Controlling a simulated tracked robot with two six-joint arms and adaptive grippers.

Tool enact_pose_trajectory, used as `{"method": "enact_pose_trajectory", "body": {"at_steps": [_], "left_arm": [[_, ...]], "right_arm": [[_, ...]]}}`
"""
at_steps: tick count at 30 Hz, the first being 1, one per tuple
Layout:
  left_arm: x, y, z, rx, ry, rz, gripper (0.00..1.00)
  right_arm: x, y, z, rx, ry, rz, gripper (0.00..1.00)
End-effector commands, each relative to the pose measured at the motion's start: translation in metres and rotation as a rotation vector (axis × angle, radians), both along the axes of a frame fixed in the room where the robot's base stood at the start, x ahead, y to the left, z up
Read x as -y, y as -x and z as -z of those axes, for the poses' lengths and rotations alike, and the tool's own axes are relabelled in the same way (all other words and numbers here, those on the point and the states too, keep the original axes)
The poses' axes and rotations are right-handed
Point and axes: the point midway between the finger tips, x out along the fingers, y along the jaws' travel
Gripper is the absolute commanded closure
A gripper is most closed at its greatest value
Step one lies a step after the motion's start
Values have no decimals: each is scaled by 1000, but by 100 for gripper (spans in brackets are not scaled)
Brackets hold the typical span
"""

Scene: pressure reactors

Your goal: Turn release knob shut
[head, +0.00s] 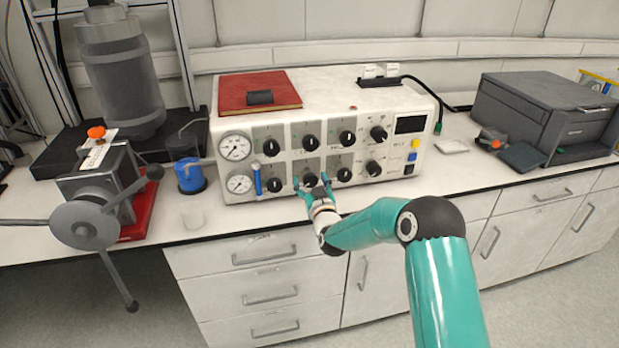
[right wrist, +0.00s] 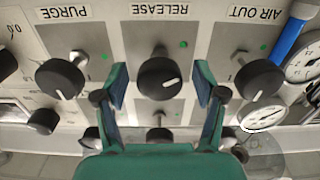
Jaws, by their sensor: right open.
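The release knob (right wrist: 160,77) is a black round knob under the printed word RELEASE in the right wrist view, which sees the panel upside down. In the head view the right gripper (head: 316,188) is at the lower knob row of the white control unit (head: 330,88) and partly covers the release knob (head: 309,179). My left gripper is not in view.
The purge knob (right wrist: 62,78) and air out knob (right wrist: 259,80) flank the release knob closely. A blue handle (head: 257,180) and gauges (head: 235,146) are at the unit's left. A clamp device (head: 100,195) stands left; a grey box (head: 540,110) stands right.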

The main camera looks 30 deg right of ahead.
Motion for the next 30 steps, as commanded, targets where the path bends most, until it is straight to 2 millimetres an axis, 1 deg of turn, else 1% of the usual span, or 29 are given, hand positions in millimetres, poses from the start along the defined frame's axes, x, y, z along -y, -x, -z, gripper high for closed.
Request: {"method": "enact_pose_trajectory", "body": {"at_steps": [5, 13, 24, 30], "left_arm": [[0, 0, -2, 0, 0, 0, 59], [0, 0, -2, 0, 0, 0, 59], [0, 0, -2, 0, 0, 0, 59], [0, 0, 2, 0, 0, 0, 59]], "right_arm": [[2, -8, 0, 0, 0, 0, 30], [2, -8, 0, 0, 0, 0, 30], [2, -8, 0, 0, 0, 0, 91], [2, -8, 1, 3, -10, -1, 91]]}}
